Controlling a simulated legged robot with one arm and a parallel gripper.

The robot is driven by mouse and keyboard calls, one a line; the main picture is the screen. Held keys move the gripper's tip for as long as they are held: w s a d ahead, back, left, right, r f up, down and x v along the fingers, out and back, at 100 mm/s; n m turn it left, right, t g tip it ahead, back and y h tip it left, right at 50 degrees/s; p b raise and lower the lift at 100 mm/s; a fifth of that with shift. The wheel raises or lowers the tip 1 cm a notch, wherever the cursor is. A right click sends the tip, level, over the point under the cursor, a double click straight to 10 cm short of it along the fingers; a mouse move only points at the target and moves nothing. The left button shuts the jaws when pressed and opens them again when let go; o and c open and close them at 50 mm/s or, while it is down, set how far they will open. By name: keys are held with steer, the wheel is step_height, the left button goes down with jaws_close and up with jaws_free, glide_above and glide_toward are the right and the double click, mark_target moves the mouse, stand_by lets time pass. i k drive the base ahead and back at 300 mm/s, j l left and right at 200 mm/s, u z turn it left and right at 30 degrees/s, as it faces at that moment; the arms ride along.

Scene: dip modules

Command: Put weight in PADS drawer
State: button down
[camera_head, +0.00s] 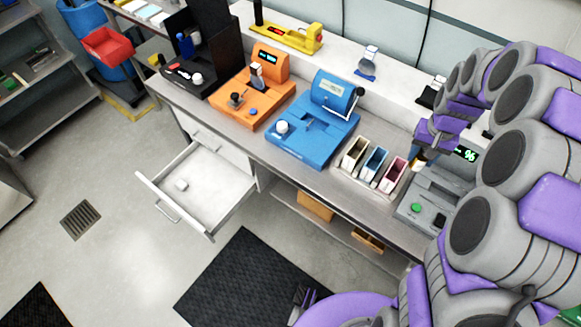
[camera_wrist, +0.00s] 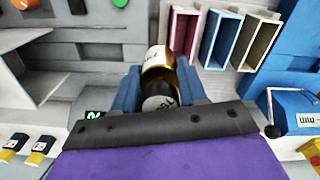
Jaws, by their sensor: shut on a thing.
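My gripper (camera_wrist: 159,78) is shut on a banded cylinder (camera_wrist: 157,92), amber and black with a pale label, held between two blue fingers. I cannot tell whether this is the weight. In the head view my gripper (camera_head: 422,156) hangs at the right of the bench, above the grey device and beside the coloured bins. A white drawer (camera_head: 226,203) is pulled out under the bench at left, far from my gripper. No PADS label is readable.
A blue press (camera_head: 313,140) and an orange device (camera_head: 249,98) stand on the bench between my gripper and the drawer. White, blue and pink bins (camera_head: 374,163) stand nearby. The grey device (camera_head: 434,192) has a green button. The floor before the drawer is clear.

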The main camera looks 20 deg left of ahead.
mark_target(206, 205)
steer(key=j+u, duration=0.1)
steer(key=u, duration=0.8)
steer(key=i+j+u, duration=0.1)
steer(key=u, duration=0.35)
steer(key=i+j, duration=0.65)
steer(key=i+j+u, duration=0.05)
